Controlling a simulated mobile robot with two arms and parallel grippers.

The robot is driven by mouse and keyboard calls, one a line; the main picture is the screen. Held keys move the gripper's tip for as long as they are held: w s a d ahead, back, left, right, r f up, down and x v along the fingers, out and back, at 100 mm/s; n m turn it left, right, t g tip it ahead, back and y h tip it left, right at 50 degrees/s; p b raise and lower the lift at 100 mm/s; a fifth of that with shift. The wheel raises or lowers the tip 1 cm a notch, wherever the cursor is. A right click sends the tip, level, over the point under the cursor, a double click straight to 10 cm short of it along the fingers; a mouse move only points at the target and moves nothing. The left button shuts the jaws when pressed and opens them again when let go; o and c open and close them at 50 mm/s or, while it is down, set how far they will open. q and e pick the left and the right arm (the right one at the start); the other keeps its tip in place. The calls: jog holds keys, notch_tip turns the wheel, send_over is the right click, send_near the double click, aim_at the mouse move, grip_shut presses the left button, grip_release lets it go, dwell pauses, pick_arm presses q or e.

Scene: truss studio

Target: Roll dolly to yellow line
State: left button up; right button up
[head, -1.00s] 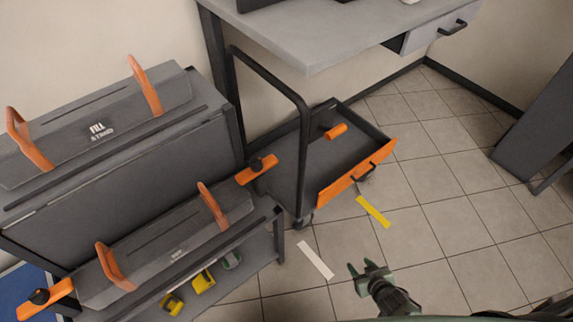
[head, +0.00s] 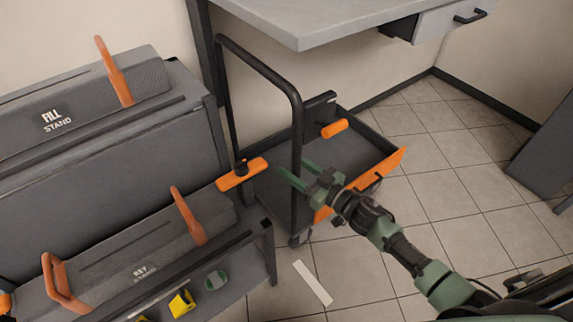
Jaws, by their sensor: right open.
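The dolly (head: 272,205) is a dark grey flat cart with a tall black push handle (head: 262,68) and an orange front panel (head: 392,165). It stands partly under the workbench. My right gripper (head: 296,174) is open, with its green fingertips at the near upright of the handle. I cannot tell whether the fingers straddle the upright or touch it. The yellow line is out of sight now, probably behind my right arm. A white strip (head: 312,283) lies on the tiled floor in front of the dolly. My left gripper is not in view.
The workbench (head: 330,20) overhangs the dolly's back. Open tiled floor (head: 460,190) lies to the right; a dark panel (head: 548,150) stands beyond.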

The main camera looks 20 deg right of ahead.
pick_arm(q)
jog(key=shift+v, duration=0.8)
pick_arm(e)
jog(key=shift+x, duration=1.3)
grip_shut()
